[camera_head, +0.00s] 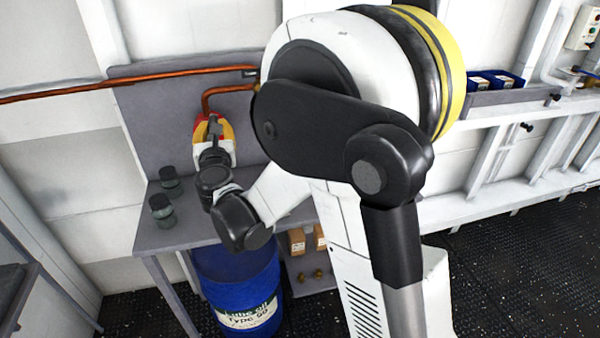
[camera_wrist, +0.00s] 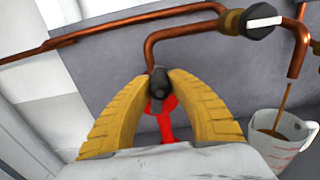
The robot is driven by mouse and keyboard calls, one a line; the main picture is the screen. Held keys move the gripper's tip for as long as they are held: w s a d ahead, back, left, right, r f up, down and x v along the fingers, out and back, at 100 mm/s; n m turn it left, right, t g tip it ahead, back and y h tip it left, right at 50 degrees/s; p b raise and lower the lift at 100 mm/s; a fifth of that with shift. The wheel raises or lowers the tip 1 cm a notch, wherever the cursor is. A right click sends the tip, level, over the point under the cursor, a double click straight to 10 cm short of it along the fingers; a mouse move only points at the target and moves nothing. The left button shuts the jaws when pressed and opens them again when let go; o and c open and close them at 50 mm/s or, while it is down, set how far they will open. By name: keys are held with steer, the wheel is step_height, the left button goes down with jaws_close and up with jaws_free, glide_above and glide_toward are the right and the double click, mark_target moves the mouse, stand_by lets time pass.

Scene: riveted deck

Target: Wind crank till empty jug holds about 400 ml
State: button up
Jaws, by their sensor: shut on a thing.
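In the wrist view my gripper (camera_wrist: 158,88) has its yellow fingers shut around the dark knob (camera_wrist: 159,80) of the crank. The red crank arm (camera_wrist: 166,125) shows between and below the fingers. A clear jug (camera_wrist: 296,150) with red markings stands at the right. A thin brown stream (camera_wrist: 284,95) falls from the copper spout (camera_wrist: 299,60) into it, and some brown liquid lies inside; I cannot read the level. In the head view my gripper (camera_head: 215,128) is at the red and yellow patch above the bench; the jug is hidden there.
A copper pipe (camera_wrist: 190,32) with a black and white valve knob (camera_wrist: 262,21) runs above the crank. In the head view, two dark jars (camera_head: 170,182) (camera_head: 162,210) stand on the grey bench (camera_head: 190,228). A blue oil drum (camera_head: 238,285) stands below, beside small boxes (camera_head: 297,241).

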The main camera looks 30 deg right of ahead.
steer(key=s+d+f+b, duration=0.1)
steer(key=d+f+b, duration=0.2)
steer(key=f, duration=0.8)
steer(key=shift+d+b, duration=0.25)
steer(key=shift+b, duration=0.7)
steer(key=shift+s+d, duration=0.15)
steer(key=o, duration=1.7)
steer(key=shift+d, duration=0.15)
steer(key=shift+c, duration=0.2)
steer(key=o, duration=0.5)
